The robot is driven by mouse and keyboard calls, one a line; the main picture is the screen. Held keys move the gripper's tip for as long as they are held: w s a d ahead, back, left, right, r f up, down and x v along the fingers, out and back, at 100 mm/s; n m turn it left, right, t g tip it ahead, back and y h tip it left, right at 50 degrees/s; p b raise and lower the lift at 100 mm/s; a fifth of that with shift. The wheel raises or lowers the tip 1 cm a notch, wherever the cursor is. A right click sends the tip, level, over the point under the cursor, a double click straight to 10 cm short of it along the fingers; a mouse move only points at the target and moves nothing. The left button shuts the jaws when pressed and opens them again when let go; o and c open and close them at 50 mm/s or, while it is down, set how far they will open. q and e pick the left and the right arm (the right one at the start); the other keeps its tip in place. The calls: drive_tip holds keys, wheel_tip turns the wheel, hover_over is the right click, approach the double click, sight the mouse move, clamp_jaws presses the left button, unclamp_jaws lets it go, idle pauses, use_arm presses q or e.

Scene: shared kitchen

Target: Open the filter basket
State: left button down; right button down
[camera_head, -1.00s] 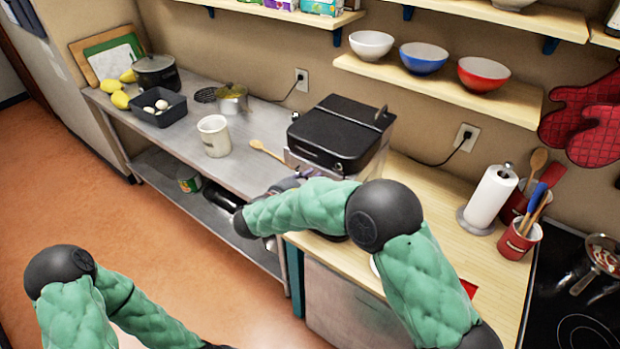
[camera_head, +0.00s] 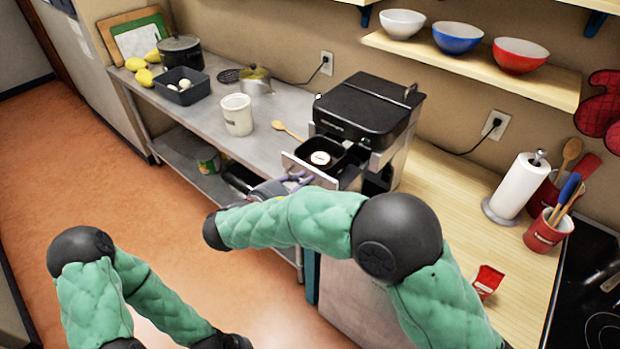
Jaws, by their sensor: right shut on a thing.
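The black coffee machine (camera_head: 362,112) stands at the joint of the steel and wooden counters. Its filter basket (camera_head: 304,171) is slid out at the front, with a silver front panel and a dark open well. A small round white thing (camera_head: 320,158) shows inside the well. My right gripper (camera_head: 293,182) is shut on the front of the filter basket, at the panel's near side; my own arm partly hides the fingers and the exact grip. My left arm shows at lower left, with its gripper out of the picture.
A white canister (camera_head: 237,115) and a wooden spoon (camera_head: 287,130) are left of the machine. A red packet (camera_head: 487,281) lies on the wooden counter (camera_head: 450,195), otherwise clear there. A paper towel roll (camera_head: 512,188) and a utensil pot (camera_head: 545,232) stand at right.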

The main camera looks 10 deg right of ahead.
use_arm(q)
drive_tip(key=shift+s+a+f, duration=0.25)
drive_tip(key=shift+a, duration=0.1)
use_arm(e)
drive_tip(key=shift+v, duration=0.9)
drive_tip(key=shift+f, duration=0.25)
drive_tip(key=c, duration=1.2)
unclamp_jaws()
drive_tip(key=v, duration=1.2)
